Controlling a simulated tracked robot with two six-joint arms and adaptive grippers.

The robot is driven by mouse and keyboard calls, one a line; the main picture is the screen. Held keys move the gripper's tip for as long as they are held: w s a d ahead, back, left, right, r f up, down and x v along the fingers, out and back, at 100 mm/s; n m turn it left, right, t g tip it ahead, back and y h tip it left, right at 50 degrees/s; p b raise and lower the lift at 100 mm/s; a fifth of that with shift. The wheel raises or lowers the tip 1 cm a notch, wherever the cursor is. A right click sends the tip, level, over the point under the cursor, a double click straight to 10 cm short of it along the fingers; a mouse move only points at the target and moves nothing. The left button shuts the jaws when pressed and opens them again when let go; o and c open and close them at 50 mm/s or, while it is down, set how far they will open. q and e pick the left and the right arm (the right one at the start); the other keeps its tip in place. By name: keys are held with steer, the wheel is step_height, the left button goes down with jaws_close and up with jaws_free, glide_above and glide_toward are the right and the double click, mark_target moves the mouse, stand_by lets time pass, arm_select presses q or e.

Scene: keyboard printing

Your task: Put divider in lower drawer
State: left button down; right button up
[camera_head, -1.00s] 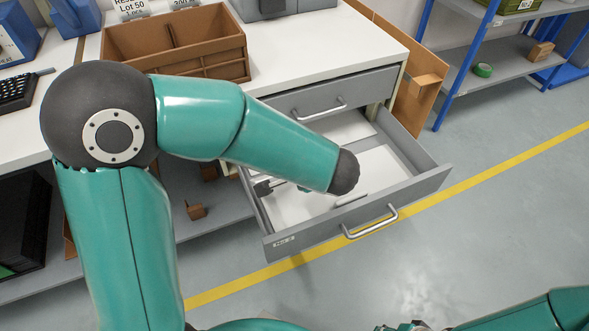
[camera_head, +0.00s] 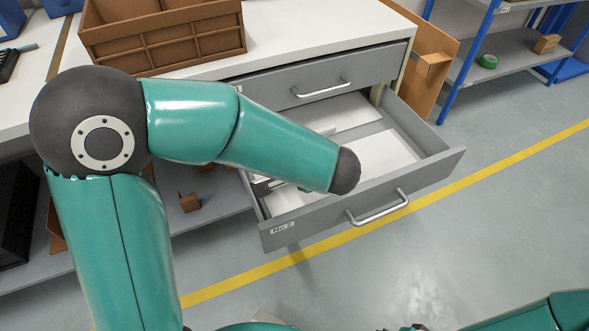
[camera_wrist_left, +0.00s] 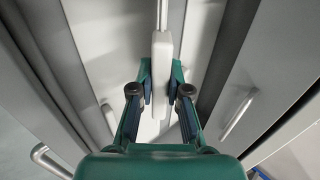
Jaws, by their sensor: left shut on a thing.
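The lower drawer (camera_head: 362,213) is pulled out, with a label and a bar handle on its front. My left gripper (camera_head: 265,187) is inside the drawer, mostly hidden behind my forearm in the head view. In the left wrist view my left gripper (camera_wrist_left: 160,92) is shut on a thin white piece, which I take for the divider (camera_wrist_left: 162,60). It stands on edge between the fingertips and extends forward from them. I cannot tell whether it touches the drawer floor. My right gripper is not in view; only part of that arm shows at the bottom right.
The upper drawer (camera_head: 295,86) above is shut. A brown compartment box (camera_head: 165,45) stands on the white worktop (camera_head: 300,35). A brown board (camera_head: 430,60) leans beside the cabinet. A blue-framed shelf (camera_head: 510,65) stands at the back right. The floor ahead is clear.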

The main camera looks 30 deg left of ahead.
arm_select(q)
steer(key=c, duration=1.1)
jaws_free()
steer(key=shift+o, duration=0.2)
steer(key=shift+r, duration=0.1)
steer(key=p+v, duration=0.4)
steer(key=v, duration=0.5)
steer(key=v, duration=1.1)
steer(key=shift+s+d+r, duration=0.2)
steer(key=shift+d+r, duration=0.05)
